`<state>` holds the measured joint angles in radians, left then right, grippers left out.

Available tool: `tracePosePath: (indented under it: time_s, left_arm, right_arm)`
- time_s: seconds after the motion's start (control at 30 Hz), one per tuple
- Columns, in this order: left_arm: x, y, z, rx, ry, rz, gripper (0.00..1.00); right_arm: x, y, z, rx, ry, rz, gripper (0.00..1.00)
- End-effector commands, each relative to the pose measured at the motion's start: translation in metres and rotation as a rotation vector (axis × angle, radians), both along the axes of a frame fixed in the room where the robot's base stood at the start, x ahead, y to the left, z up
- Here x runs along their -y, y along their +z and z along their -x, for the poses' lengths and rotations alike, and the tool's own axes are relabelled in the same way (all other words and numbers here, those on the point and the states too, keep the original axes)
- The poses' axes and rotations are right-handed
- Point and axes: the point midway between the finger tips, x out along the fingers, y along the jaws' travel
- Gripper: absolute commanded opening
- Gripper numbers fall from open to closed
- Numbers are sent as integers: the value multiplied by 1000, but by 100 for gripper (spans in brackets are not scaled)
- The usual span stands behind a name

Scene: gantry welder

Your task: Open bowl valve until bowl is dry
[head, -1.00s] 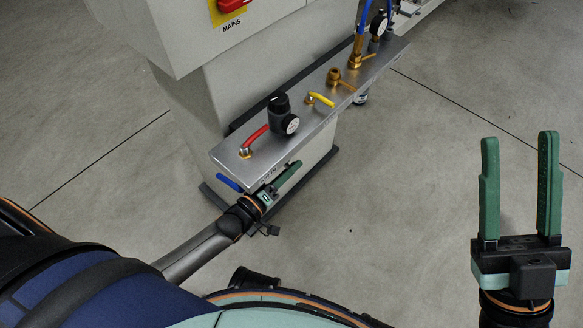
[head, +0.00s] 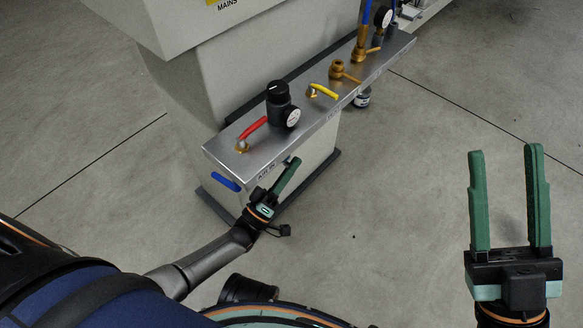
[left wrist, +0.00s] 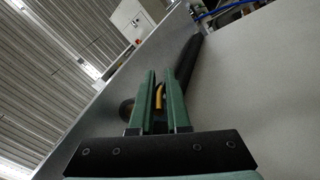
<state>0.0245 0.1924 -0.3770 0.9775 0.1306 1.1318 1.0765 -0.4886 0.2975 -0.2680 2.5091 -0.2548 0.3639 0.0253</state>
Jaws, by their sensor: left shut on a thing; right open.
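My left gripper (head: 286,175) reaches under the front edge of the steel shelf (head: 300,137) on the grey machine. In the left wrist view its green fingers (left wrist: 159,100) are close together, shut on a small brass-yellow part (left wrist: 159,96). The bowl and its valve are not clearly seen in the head view; the shelf hides what is beneath it. I cannot tell for sure that the brass-yellow part is the bowl valve. A black knob regulator with gauge (head: 279,107) stands on the shelf above. My right gripper (head: 504,150) is open and empty over the floor, at the right.
The shelf carries a red lever (head: 252,128), a yellow lever (head: 323,91) and brass fittings (head: 338,71). A blue lever (head: 225,181) sticks out below its left end. The machine's grey cabinet (head: 215,70) stands behind. The floor at the right is clear.

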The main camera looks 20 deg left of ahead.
Motion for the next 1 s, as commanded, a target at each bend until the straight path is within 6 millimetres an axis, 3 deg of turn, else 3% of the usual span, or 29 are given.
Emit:
tracePosePath:
  time_s: [0.3, 0.93, 0.97, 1.0]
  left_arm:
    - [5, 4, 0, 97, -10, 32, 0]
    - [6, 5, 1, 127, -13, 43, 0]
    - [6, 5, 1, 127, -13, 43, 18]
    - [5, 5, 1, 126, -12, 43, 22]
  right_arm:
    - [0, 0, 0, 0, 1, 1, 50]
    - [1, 0, 1, 2, 2, 10, 50]
    - [1, 0, 1, 2, 2, 10, 50]
    - [1, 0, 1, 2, 2, 10, 50]
